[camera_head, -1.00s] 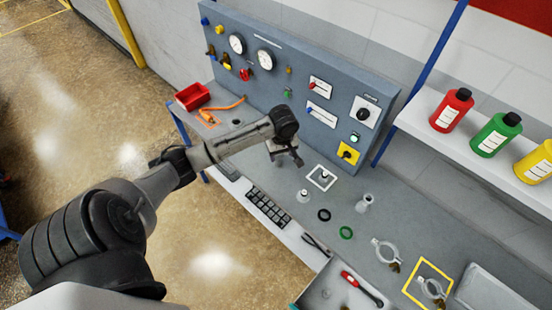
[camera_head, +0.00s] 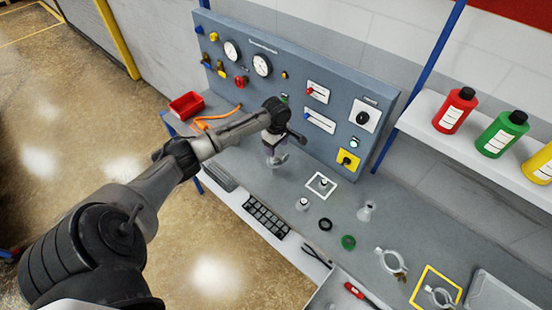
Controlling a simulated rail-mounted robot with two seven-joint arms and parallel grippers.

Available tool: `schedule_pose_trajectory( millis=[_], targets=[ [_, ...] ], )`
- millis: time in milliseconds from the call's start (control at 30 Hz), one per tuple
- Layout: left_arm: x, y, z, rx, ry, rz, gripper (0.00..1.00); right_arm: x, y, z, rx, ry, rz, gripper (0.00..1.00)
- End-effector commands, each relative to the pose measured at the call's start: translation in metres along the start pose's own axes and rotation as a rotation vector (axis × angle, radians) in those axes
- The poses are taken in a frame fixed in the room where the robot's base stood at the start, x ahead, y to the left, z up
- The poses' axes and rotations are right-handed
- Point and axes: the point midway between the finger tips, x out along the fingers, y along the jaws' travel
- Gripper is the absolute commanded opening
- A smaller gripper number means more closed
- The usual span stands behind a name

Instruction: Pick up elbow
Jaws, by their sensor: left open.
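My left gripper (camera_head: 277,162) is open and points down over the back part of the grey bench (camera_head: 345,235), in front of the gauge panel. Nothing shows between its fingers. Several small metal fittings lie to its right: one small piece in a white square outline (camera_head: 321,184), a short fitting (camera_head: 303,204) and a flared fitting (camera_head: 366,211). They are too small to tell for sure which one is the elbow. The gripper is apart from these fittings. My right gripper is not in view.
The blue-grey panel (camera_head: 300,75) stands behind the gripper. A red bin (camera_head: 186,105) and orange hose (camera_head: 215,118) are at the left. A black ring (camera_head: 325,224), green ring (camera_head: 348,242) and clamp (camera_head: 390,262) lie to the right. Bottles stand on the shelf (camera_head: 470,150).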

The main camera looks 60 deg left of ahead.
Motion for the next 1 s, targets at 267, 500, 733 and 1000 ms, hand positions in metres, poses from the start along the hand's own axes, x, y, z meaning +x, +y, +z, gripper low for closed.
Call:
schedule_pose_trajectory(
  millis=[267,500,733,1000],
  targets=[
    [0.027,-0.003,0.001,0.000,0.001,-0.002,0.60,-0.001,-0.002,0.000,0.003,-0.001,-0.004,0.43],
    [0.050,-0.003,0.001,0.001,0.000,0.000,0.60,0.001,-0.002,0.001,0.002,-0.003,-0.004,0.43],
    [0.053,-0.003,0.001,0.001,0.001,0.000,0.60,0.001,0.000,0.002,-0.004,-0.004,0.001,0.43],
    [0.053,-0.003,0.001,0.001,0.001,0.000,0.41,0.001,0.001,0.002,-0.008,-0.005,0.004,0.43]
  ],
)
